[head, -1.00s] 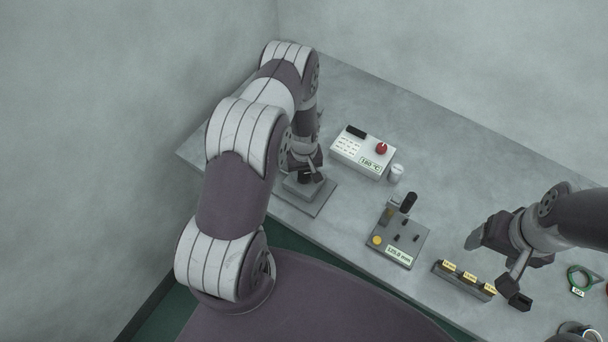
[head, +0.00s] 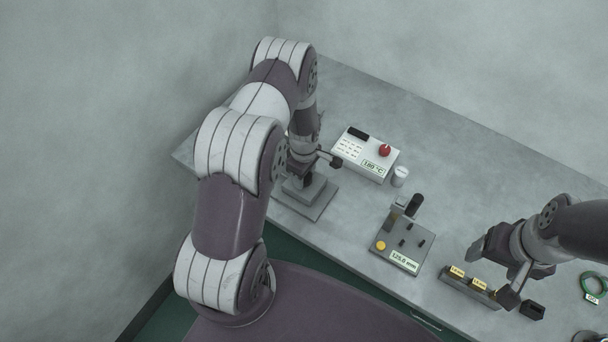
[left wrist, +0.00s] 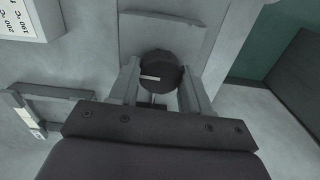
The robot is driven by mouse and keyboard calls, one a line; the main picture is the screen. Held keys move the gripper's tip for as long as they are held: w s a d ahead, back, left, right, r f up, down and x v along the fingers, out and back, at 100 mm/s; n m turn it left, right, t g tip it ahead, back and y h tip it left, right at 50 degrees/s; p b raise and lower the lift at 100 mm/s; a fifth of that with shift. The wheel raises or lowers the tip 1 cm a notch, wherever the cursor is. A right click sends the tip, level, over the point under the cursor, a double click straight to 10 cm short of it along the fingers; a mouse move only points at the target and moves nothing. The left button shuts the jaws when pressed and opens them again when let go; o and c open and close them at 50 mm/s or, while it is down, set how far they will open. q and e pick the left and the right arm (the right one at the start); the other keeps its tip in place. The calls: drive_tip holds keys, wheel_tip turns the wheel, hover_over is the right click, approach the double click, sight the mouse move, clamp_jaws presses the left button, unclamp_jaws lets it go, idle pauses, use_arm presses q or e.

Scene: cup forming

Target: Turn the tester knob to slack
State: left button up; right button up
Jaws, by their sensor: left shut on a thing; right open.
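The tester (head: 318,207) is a grey block on a flat base plate near the table's left end. Its knob (left wrist: 160,70) is dark and round with a white pointer line, which points left in the left wrist view. My left gripper (left wrist: 161,82) is shut on the knob, one finger on each side. In the head view my left gripper (head: 301,181) is over the tester and hides the knob. The slack mark cannot be made out. My right gripper (head: 520,304) is open and empty, at the right by the labelled dark block.
A white control box (head: 364,155) with a red knob and a "180 °C" display stands behind the tester. A small white cylinder (head: 400,176) is beside it. A grey gauge plate (head: 403,243) reads "125.0 mm". The labelled dark block (head: 459,284) and a green ring (head: 593,282) lie at right.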

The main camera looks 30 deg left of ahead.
use_arm(q)
drive_tip(key=shift+r+n, duration=0.1)
drive_tip(key=shift+n, duration=0.3)
drive_tip(key=o, duration=1.1)
drive_tip(key=shift+c, duration=0.2)
wheel_tip(320, 180, up, 13)
drive_tip(key=b, duration=0.3)
drive_tip(key=shift+f, duration=0.2)
